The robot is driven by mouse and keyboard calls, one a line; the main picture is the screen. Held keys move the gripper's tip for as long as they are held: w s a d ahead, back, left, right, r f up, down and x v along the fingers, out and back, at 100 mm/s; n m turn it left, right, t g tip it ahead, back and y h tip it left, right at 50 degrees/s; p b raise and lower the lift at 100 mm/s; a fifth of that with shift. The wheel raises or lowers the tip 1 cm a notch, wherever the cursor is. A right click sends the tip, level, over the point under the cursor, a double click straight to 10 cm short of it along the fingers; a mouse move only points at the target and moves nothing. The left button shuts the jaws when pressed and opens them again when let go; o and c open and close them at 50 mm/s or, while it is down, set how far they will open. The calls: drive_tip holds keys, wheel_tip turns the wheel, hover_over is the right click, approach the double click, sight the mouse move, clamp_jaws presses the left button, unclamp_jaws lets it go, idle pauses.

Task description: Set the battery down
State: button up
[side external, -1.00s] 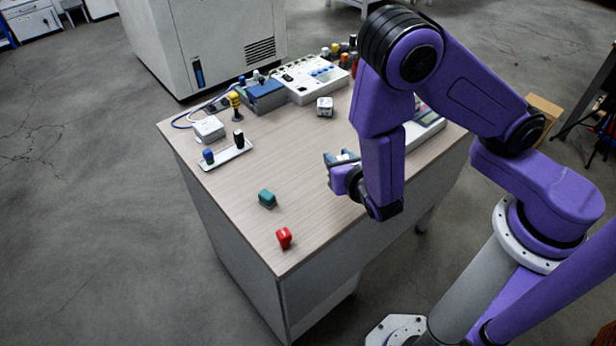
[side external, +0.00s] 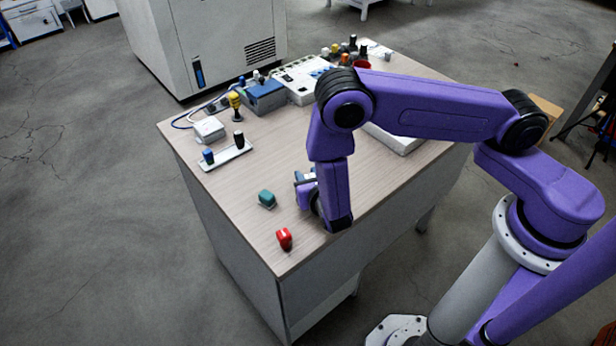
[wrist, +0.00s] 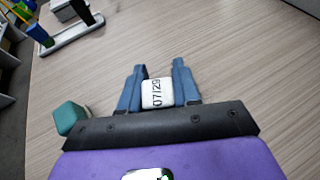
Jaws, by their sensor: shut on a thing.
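The battery (wrist: 157,94) is a white block with dark print on it, seen between the blue fingers in the wrist view. My gripper (wrist: 157,72) is shut on it, with a finger on either side. In the side view my gripper (side external: 303,178) is over the right part of the bare tabletop, to the right of a teal block. The battery is mostly hidden there by my arm. How far it is above the tabletop, or whether it touches it, I cannot tell.
The teal block (side external: 266,199) is close to my gripper; the wrist view shows it at lower left (wrist: 70,118). A red block (side external: 284,238) is near the table's front corner. A white rack (side external: 226,156) holds blue and black cylinders. Wood tabletop (side external: 235,200) around them is clear.

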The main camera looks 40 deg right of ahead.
drive_tip(key=shift+f, duration=0.25)
drive_tip(key=o, duration=1)
drive_tip(key=shift+o, duration=0.2)
